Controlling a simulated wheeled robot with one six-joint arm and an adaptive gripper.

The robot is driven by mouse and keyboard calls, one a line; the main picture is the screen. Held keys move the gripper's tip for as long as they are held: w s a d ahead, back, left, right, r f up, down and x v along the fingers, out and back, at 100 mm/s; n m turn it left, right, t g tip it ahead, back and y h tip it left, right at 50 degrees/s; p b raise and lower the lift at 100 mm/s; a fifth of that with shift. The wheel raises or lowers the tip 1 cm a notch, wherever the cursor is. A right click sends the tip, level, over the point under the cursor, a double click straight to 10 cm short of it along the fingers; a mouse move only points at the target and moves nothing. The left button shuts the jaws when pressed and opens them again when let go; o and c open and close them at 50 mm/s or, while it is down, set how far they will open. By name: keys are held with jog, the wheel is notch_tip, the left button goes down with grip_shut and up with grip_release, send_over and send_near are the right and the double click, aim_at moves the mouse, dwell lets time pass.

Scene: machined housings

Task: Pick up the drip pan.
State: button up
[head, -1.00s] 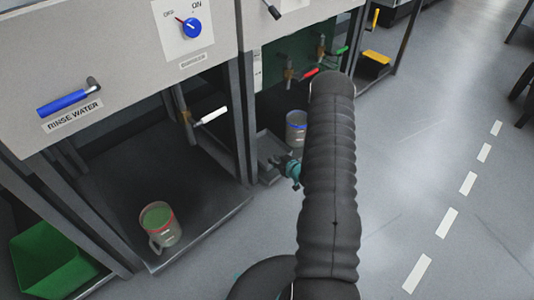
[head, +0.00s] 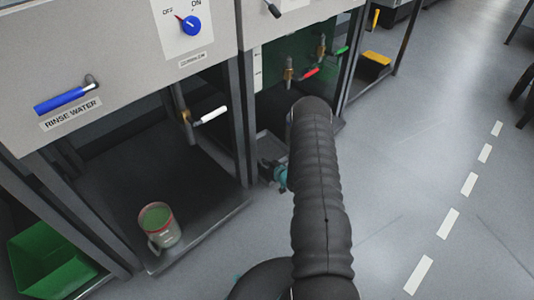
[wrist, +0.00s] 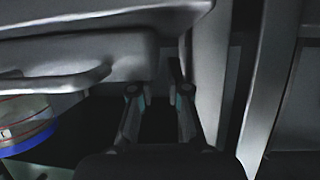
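A grey metal tray-like thing, which looks like the drip pan (head: 268,146), sits low at the front of the right-hand bay in the head view. My arm hides its right part. In the wrist view a large pale grey surface with a rounded lip, probably the pan (wrist: 85,60), fills the upper left, close to my fingers. My gripper (wrist: 155,92) has its two fingers apart, with a dark gap between them. The left fingertip is close to the grey part; I cannot tell if they touch. In the head view only a teal bit of my gripper (head: 281,177) shows, beside the pan.
A blue-rimmed jug (wrist: 25,125) is at the left of the wrist view. A red-banded jug (head: 160,226) stands on the left bay's floor. Grey frame posts (head: 240,125) flank the bays. A green bin (head: 52,262) is at lower left.

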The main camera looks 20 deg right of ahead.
jog(key=x, duration=0.5)
jog(key=shift+w+d, duration=0.1)
jog(key=shift+r, duration=0.1)
grip_shut()
